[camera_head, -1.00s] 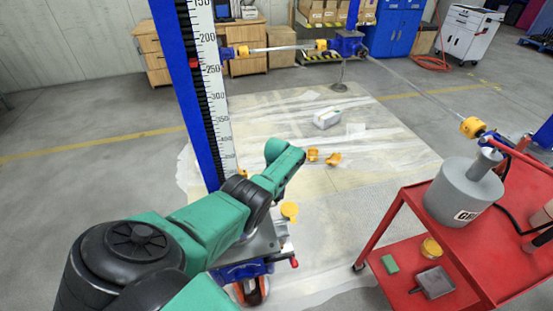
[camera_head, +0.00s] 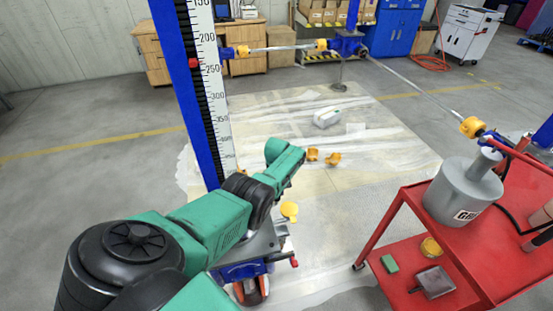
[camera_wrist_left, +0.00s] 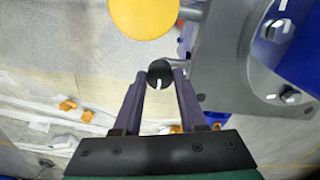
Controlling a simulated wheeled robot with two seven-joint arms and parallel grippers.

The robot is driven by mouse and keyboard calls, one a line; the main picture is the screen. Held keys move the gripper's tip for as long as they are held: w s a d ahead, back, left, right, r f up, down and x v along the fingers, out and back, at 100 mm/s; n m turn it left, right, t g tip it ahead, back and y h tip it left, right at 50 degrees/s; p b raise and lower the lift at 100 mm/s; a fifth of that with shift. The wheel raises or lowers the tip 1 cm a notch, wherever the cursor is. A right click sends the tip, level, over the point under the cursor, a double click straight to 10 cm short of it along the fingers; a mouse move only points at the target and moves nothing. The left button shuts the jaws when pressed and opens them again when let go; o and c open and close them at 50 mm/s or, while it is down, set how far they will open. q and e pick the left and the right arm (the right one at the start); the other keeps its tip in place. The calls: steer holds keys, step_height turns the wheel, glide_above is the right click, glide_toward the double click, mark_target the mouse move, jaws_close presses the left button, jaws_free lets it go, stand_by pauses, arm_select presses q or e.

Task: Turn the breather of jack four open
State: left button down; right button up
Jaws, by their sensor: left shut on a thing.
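The breather (camera_wrist_left: 159,74) is a small round black knob with a white mark, beside the grey jack housing (camera_wrist_left: 214,58) in the left wrist view. My left gripper (camera_wrist_left: 160,77) is shut on it, one finger on each side. The white mark points toward the bottom of that view. In the head view the jack (camera_head: 262,240) stands at the foot of the blue column with the scale, partly behind my green left arm. My left gripper and the breather are hidden there. My right gripper is in neither view.
A yellow disc (camera_wrist_left: 143,17) sits close above the breather; it also shows in the head view (camera_head: 289,211). A red cart (camera_head: 410,200) with a grey can (camera_head: 452,195) stands at the right. Orange pieces (camera_head: 333,159) and a pale container (camera_head: 327,118) lie on the floor sheet.

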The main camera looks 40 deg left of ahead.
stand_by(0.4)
arm_select(q)
steer(key=c, duration=0.8)
jaws_free()
steer(key=shift+o, duration=0.2)
step_height(320, 180, up, 8)
steer(key=p, duration=0.5)
steer(key=shift+p, duration=0.35)
step_height(320, 180, up, 6)
steer(key=shift+r, duration=0.2)
